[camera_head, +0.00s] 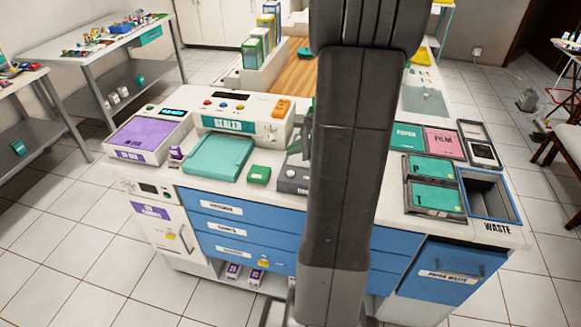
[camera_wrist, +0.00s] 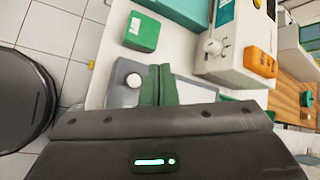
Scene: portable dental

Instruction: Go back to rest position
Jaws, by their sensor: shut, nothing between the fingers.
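My gripper (camera_wrist: 159,84) shows in the wrist view as two green fingers pressed together, with nothing between them. It is above the white counter (camera_wrist: 95,88), over or close to a grey device with a round white knob (camera_wrist: 133,80). A small green box (camera_wrist: 142,32) lies just beyond the fingers. In the head view my dark arm stands upright across the middle and hides most of the gripper and part of the counter.
The counter holds a sealer (camera_head: 243,113), a teal tray (camera_head: 217,157), a purple-topped unit (camera_head: 147,137), a small green box (camera_head: 259,175) and a grey device (camera_head: 292,178). Right of my arm are paper and film boxes (camera_head: 445,143) and a waste bin (camera_head: 487,192). Blue drawers (camera_head: 235,226) face the tiled floor.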

